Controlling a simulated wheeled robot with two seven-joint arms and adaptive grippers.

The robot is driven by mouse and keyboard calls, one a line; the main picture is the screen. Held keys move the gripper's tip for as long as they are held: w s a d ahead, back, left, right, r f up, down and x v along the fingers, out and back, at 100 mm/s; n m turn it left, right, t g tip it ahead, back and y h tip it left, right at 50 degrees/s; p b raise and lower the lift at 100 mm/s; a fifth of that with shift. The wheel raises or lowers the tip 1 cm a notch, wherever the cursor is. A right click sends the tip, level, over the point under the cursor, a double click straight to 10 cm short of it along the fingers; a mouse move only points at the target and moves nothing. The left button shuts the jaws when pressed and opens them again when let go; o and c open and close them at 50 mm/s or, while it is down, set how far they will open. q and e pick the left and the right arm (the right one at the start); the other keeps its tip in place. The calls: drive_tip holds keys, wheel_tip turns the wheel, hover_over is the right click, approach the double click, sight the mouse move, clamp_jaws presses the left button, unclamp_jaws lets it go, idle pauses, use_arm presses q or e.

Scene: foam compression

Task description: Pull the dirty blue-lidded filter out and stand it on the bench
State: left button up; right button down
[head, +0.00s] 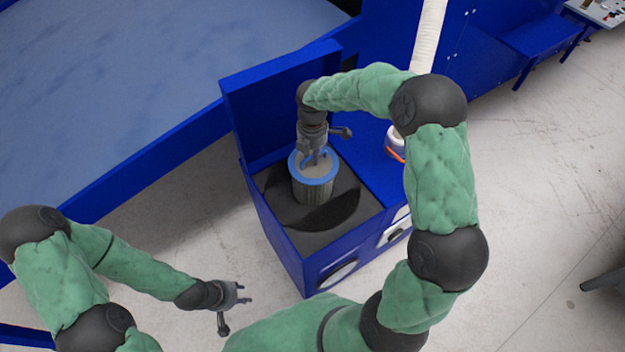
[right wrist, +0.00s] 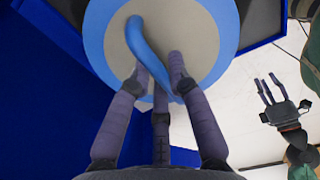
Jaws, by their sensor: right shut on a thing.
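The filter (head: 314,190) has a blue-rimmed lid and a grey, pleated side. It is upright over the dark round opening (head: 335,213) in the blue housing; I cannot tell how far its lower end is from the opening. My right gripper (head: 316,158) is above the lid, shut on its blue handle. In the right wrist view the fingers (right wrist: 160,75) close around the curved blue handle (right wrist: 148,50) over the beige lid top (right wrist: 195,30). My left gripper (head: 236,296) is empty, low and left of the housing, with its fingers apart.
The housing's raised blue panel (head: 275,105) stands behind the filter. A white hose (head: 428,40) rises at the back right. A large blue-framed surface (head: 130,90) fills the upper left. A blue bench (head: 545,40) is at the upper right. Open floor (head: 540,190) lies to the right.

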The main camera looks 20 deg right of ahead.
drive_tip(key=shift+r+p, duration=1.9)
drive_tip(key=shift+r, duration=0.9)
drive_tip(key=shift+f, duration=0.15)
